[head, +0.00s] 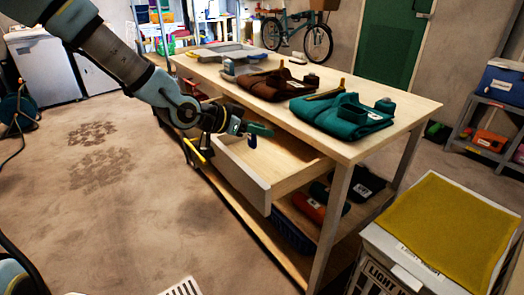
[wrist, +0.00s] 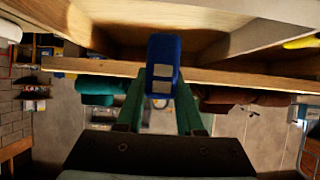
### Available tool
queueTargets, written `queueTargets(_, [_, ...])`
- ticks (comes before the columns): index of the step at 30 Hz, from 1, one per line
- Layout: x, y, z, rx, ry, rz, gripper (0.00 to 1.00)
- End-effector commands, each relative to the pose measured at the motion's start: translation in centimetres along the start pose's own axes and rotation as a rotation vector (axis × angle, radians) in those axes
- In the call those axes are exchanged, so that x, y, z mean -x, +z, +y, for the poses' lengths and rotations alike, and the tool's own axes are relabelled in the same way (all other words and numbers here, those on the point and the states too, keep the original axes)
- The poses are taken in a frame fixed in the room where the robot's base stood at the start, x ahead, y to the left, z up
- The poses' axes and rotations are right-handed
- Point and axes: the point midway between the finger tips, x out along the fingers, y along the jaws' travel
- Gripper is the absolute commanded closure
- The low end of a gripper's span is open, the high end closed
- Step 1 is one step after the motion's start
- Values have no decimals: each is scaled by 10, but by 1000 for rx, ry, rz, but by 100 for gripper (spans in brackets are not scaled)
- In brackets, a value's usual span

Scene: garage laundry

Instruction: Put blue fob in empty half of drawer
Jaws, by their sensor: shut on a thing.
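My gripper (head: 257,131) is shut on the blue fob (wrist: 163,72), which sits upright between the green fingers in the wrist view. In the head view the fob (head: 252,141) shows as a small blue piece at the fingertips, above the open drawer (head: 257,190). The drawer is pale wood and pulled out from the workbench. Its right part (head: 290,158) looks bare. In the wrist view, wooden drawer walls (wrist: 205,76) lie close around the fob.
The workbench top (head: 400,125) carries a brown folded garment (head: 275,85), a teal one (head: 345,117) and small items. Folded dark and orange items lie on the shelf below. A light box with a yellow cloth (head: 445,225) stands at right.

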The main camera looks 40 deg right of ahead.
Motion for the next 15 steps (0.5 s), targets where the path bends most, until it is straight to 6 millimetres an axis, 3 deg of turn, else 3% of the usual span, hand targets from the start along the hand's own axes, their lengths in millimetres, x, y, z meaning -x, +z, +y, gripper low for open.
queueTargets(15, [-26,47,0,0,0,0,100])
